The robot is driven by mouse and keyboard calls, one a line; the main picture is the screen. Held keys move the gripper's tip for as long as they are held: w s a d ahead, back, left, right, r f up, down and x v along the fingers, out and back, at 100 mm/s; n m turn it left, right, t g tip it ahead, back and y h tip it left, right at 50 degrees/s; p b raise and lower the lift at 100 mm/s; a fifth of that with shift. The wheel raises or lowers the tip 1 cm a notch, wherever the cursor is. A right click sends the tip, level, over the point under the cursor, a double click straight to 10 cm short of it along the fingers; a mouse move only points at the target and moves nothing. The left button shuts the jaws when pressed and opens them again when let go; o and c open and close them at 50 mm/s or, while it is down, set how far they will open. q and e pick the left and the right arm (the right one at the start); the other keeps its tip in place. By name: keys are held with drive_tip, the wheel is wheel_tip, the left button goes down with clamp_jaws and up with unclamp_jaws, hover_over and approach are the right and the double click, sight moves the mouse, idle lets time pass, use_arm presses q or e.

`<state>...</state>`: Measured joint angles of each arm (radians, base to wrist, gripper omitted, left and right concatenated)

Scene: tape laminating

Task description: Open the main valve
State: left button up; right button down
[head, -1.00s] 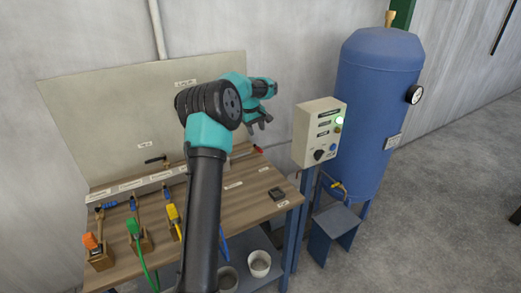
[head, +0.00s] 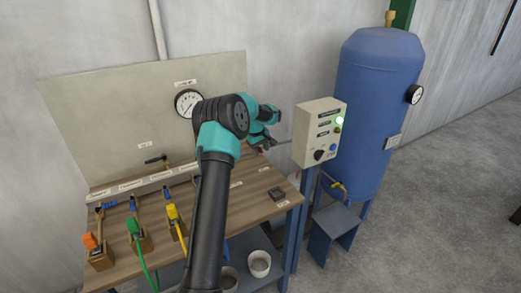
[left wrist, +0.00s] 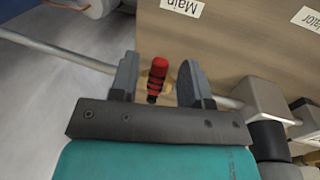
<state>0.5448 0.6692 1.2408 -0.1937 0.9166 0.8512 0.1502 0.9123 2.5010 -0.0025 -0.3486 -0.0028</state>
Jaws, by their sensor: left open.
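The main valve's red handle (left wrist: 157,76) with black bands shows in the left wrist view, lying between the two fingers of my left gripper (left wrist: 160,68). The fingers stand apart with a gap on each side of the handle, so it is not clasped. A label reading "Main" (left wrist: 183,7) is on the board beside it. In the head view my left gripper (head: 264,145) is at the right end of the bench pipe. There the gripper covers the handle. My right gripper is not in view.
The control box (head: 320,133) with a lit green lamp stands right of the gripper, before the blue tank (head: 375,115). A gauge (head: 187,103) is on the back panel. A pipe (left wrist: 60,50) crosses the wrist view.

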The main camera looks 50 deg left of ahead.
use_arm(q)
clamp_jaws()
idle(0.3)
drive_tip(key=shift+s+a, duration=0.1)
